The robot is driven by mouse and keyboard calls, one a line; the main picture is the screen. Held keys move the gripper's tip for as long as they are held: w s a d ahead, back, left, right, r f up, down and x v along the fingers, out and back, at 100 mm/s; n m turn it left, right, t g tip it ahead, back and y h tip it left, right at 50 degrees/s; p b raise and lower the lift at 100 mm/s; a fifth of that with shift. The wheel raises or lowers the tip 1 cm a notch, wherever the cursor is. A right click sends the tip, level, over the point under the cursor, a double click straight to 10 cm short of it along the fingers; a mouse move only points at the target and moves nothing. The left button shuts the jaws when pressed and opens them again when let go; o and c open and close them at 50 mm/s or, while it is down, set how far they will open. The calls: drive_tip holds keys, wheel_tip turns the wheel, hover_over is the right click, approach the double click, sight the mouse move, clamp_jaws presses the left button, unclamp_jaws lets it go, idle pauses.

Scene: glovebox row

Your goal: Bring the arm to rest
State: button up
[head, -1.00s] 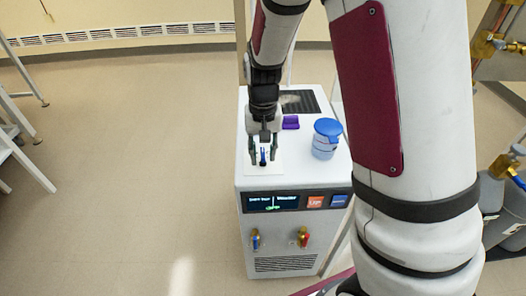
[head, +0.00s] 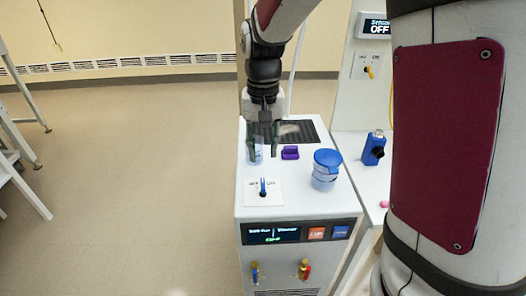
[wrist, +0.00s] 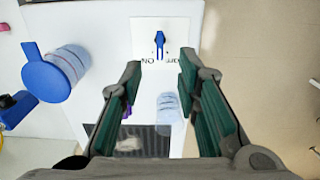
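My gripper (head: 263,154) hangs fingers-down above the white machine (head: 292,205), behind its switch plate in the head view. In the wrist view the two green-padded fingers (wrist: 161,64) stand well apart with nothing held between them. The blue switch lever (head: 263,188) sits on a white plate, clear of the fingers. It also shows in the wrist view (wrist: 159,42), beyond the fingertips. The machine's front display (head: 272,234) is lit, with green text that looks like OFF.
A clear cup (wrist: 168,106) stands on the machine below my gripper. A blue-lidded jar (head: 324,178), a purple block (head: 290,153) and a dark grille (head: 312,131) share the top. A blue bottle (head: 372,150) stands on the right-hand surface.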

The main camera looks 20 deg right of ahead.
idle(0.3)
drive_tip(key=s+r+n+t+p, duration=0.15)
drive_tip(key=s+r, duration=0.45)
drive_tip(key=s, duration=0.6)
drive_tip(key=s+r+n+t+p, duration=0.1)
drive_tip(key=s+r+n+t, duration=0.3)
drive_tip(key=s, duration=0.9)
drive_tip(key=m+g+p, duration=0.6)
hover_over(263, 184)
wheel_tip(263, 184, down, 9)
drive_tip(key=shift+n+t, duration=0.25)
wheel_tip(263, 184, down, 13)
drive_tip(key=shift+p, duration=0.9)
drive_tip(key=shift+c, duration=0.6)
